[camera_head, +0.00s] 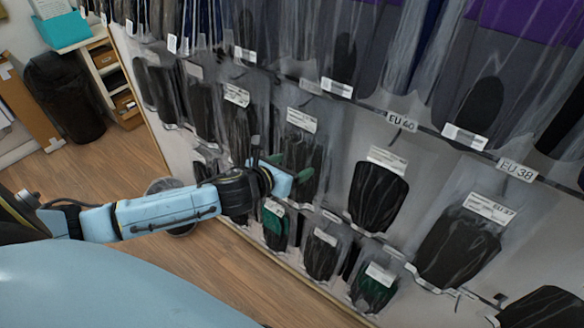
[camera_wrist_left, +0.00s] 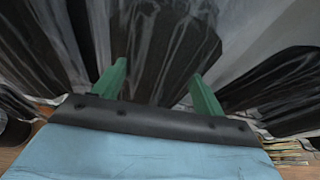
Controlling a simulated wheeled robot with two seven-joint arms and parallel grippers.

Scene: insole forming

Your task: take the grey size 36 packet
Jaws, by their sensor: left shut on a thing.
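A dark grey packet in clear plastic with a white label (camera_head: 301,121) hangs on the wall rack in the head view. Its size print is too small to read. My left gripper (camera_head: 290,169) reaches it from the left, its green fingers at the packet's lower part. In the left wrist view, the dark packet (camera_wrist_left: 160,45) lies between the two green fingers of the gripper (camera_wrist_left: 158,72), which is shut on it. The packet's lower end is partly hidden by the gripper. My right gripper is not in view.
Similar packets hang close on both sides, such as a black one (camera_head: 378,196) to the right and another (camera_head: 237,125) to the left. Green-black packets (camera_head: 375,288) hang below. A black bin (camera_head: 66,97) and shelf (camera_head: 118,80) stand at the far left.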

